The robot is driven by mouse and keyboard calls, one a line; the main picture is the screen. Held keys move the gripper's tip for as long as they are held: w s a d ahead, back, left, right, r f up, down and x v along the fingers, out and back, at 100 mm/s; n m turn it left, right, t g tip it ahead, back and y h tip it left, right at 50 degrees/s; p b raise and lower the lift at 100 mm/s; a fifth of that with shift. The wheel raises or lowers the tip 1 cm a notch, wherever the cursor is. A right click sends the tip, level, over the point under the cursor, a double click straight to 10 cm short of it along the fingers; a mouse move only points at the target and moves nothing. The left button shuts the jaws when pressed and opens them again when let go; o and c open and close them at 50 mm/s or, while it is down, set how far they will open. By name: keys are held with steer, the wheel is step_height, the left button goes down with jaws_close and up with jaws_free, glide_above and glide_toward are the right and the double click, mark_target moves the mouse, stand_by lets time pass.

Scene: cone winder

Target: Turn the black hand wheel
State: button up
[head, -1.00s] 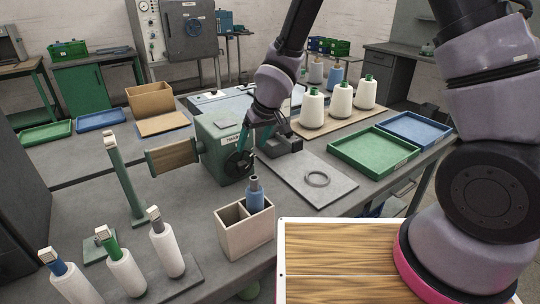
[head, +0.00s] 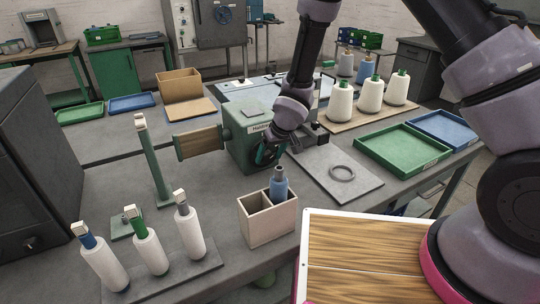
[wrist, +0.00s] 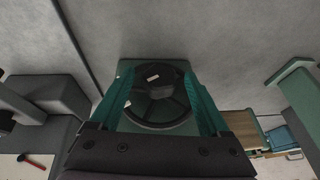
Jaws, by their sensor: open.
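The black hand wheel (wrist: 158,97) fills the space between the teal fingers in the wrist view. It has a dark rim, spokes and a hub with a small pale mark. In the head view it sits on the front of the green winder housing (head: 241,142) and is mostly hidden by my gripper (head: 269,154). My gripper is open, and in the wrist view its fingers (wrist: 159,92) stand on the left and right of the wheel. I cannot tell whether they touch the rim.
A beige box (head: 267,223) with a blue bobbin (head: 279,186) stands close below the gripper. A grey plate with a ring (head: 342,173) lies to the right. A green post (head: 154,165) and several white cones stand to the left. Green (head: 403,150) and blue trays lie further right.

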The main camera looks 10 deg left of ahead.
jaws_close()
steer(key=shift+s+a+t, duration=0.1)
steer(key=shift+a+t, duration=0.05)
steer(key=shift+t, duration=0.15)
steer(key=shift+s+a+n+t+h, duration=0.15)
steer(key=shift+n+t+h, duration=0.2)
steer(key=shift+h, duration=0.45)
steer(key=shift+s+a+t+h, duration=0.1)
steer(key=shift+a+t+h, duration=0.05)
steer(key=shift+t+h, duration=0.8)
steer(key=t+h, duration=0.1)
steer(key=n+t+h, duration=0.1)
steer(key=h, duration=0.1)
steer(key=shift+s+a+f, duration=0.1)
steer(key=shift+a+f, duration=0.1)
steer(key=shift+f+n+t+h, duration=0.15)
steer(key=shift+n+t+h, duration=0.3)
steer(key=shift+t+h, duration=0.6)
